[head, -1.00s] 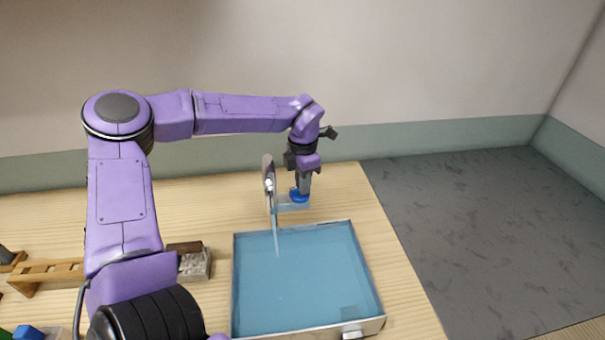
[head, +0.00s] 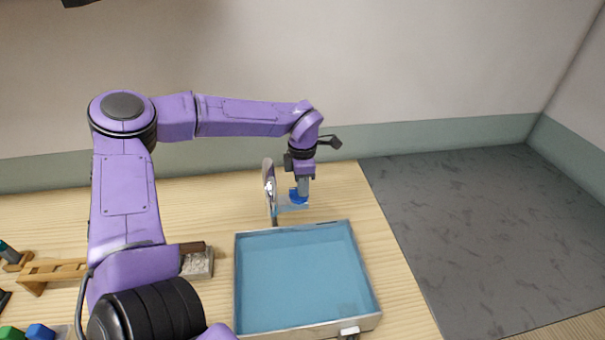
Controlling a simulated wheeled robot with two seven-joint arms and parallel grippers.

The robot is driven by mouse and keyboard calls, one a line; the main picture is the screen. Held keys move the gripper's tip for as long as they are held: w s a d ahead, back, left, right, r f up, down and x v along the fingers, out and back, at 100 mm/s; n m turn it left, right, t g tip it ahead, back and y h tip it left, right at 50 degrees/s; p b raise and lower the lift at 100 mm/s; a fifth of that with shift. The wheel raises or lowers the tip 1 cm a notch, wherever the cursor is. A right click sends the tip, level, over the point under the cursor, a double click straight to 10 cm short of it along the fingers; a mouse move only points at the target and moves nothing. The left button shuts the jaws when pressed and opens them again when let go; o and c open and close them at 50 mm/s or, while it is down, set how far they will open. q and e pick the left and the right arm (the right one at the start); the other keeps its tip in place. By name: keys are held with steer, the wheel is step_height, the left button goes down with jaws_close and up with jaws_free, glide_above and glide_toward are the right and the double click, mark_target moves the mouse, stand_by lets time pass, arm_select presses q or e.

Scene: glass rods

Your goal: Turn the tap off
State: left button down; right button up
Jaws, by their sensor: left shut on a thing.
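The tap stands behind the basin, with a grey upright plate (head: 269,180) and a blue handle (head: 299,197) to its right. My left gripper (head: 302,190) points down and is shut on the blue handle. The gripper hides part of the handle. No stream shows below the tap's spout. The blue basin (head: 238,290) in front of the tap holds blue water. My right gripper is not in view.
A wooden rack (head: 50,270) and a pale block with a dark top (head: 198,263) lie to the left on the wooden table (head: 215,210). Green and blue pieces sit at the lower left. Dark grey floor lies right of the table.

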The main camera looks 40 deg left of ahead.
arm_select(q)
steer(key=c, duration=1.1)
jaws_free()
steer(key=shift+d, duration=0.1)
step_height(320, 180, up, 10)
steer(key=b, duration=0.2)
steer(key=shift+r+b, duration=0.25)
steer(key=shift+b, duration=0.05)
